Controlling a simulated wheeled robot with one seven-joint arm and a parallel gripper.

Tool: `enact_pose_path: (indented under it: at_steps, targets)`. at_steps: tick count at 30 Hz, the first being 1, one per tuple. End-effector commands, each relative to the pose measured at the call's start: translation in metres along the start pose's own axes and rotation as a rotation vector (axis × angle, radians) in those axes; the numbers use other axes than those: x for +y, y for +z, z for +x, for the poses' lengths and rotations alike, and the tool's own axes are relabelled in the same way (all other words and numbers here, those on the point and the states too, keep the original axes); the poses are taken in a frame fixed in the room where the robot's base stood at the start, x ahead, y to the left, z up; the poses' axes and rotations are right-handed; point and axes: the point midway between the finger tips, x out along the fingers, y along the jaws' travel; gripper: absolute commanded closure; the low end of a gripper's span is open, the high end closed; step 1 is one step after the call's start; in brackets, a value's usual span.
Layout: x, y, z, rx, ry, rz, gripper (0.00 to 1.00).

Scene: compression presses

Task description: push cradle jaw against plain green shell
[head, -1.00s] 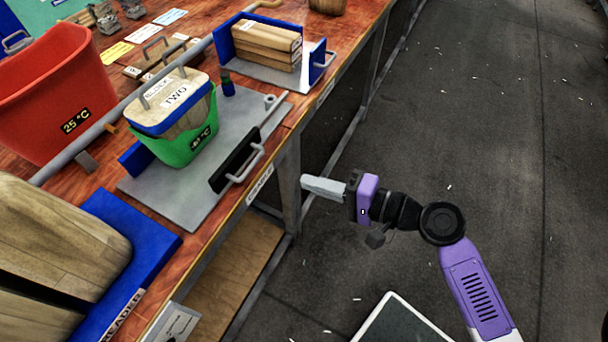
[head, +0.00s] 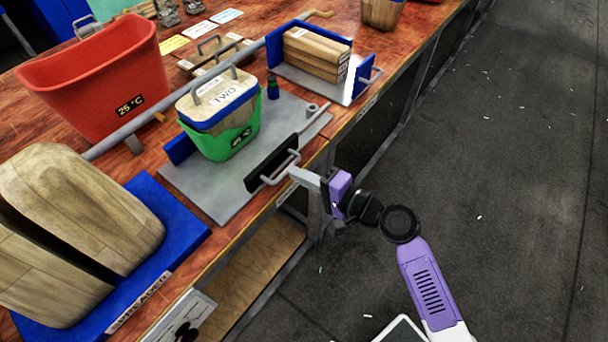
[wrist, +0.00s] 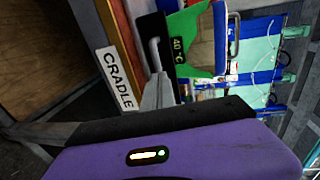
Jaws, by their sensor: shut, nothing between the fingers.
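A black jaw (head: 268,163) with a grey bar handle (head: 284,168) stands at the plate's front edge, a gap apart from the shell. A blue fixed jaw (head: 180,149) is behind the shell. My gripper (head: 296,173) is shut and empty, its fingertips close to the jaw's handle; I cannot tell if they touch. In the wrist view the fingers (wrist: 158,92) point towards the black jaw (wrist: 152,40), beside the CRADLE label (wrist: 114,78).
A red tub (head: 95,80) stands at the back left. Large wooden blocks (head: 75,210) on a blue base fill the near left. Another press (head: 362,80) with stacked boards (head: 316,57) is farther along the bench.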

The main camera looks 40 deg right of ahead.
Motion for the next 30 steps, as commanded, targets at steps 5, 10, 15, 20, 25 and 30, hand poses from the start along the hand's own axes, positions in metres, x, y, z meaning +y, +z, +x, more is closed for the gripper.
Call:
enact_pose_path:
  at_steps: [5, 10, 15, 20, 25, 30]
  targets:
    - [0.000, 0.000, 0.001, 0.000, 0.000, 0.000, 1.00]
    - [-0.006, -0.001, 0.022, 0.000, -0.003, 0.000, 1.00]
    - [-0.014, -0.001, 0.061, 0.000, -0.003, 0.000, 1.00]
    - [-0.018, -0.001, 0.087, 0.000, -0.002, -0.001, 1.00]
    - [-0.020, -0.001, 0.096, 0.001, -0.001, -0.001, 1.00]
    - [-0.020, 0.000, 0.096, 0.001, -0.002, -0.001, 1.00]
